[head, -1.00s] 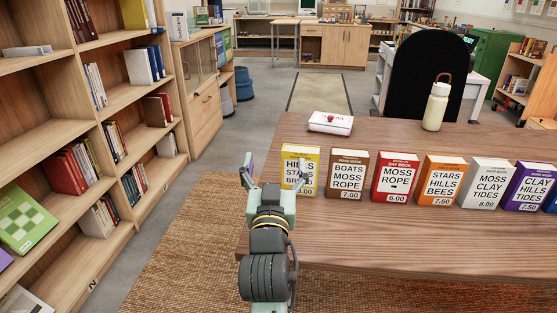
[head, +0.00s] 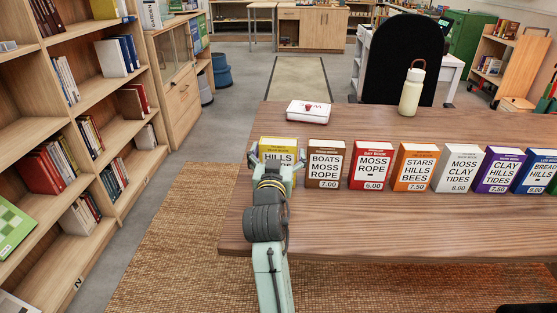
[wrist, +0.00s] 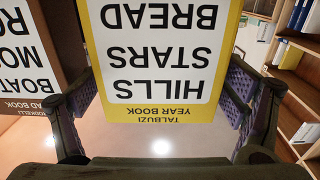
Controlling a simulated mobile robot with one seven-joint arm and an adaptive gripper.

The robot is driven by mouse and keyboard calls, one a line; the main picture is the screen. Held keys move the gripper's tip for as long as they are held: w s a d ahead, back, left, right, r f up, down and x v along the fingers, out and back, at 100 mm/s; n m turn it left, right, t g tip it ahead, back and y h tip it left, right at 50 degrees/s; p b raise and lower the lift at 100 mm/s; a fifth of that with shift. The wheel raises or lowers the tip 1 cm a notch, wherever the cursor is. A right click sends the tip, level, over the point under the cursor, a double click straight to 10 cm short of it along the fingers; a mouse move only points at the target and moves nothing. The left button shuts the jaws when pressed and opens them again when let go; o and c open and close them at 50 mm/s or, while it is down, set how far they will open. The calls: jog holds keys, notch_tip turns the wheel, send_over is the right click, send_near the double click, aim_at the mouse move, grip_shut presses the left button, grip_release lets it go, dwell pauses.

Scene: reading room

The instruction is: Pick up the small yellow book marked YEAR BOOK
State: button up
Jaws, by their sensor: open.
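The small yellow book (head: 283,144) stands upright at the left end of a row on the table (head: 400,238). My gripper (head: 276,158) is in front of it and hides its lower part in the head view. In the wrist view the yellow book (wrist: 160,115) appears upside down, with YEAR BOOK and HILLS STARS BREAD on its white and yellow face. My open gripper (wrist: 160,118) has one finger on each side of the book. A gap shows at the left finger; I cannot tell whether the right finger touches.
A brown book (head: 325,163) stands close on the right, with red (head: 370,165), orange (head: 414,166) and more books beyond. A white case (head: 309,112) and a cream bottle (head: 412,90) stand behind. A bookcase (head: 75,150) is at the left.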

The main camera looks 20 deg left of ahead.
jog(key=shift+w, duration=0.35)
jog(key=shift+c, duration=0.4)
jog(key=c, duration=1.1)
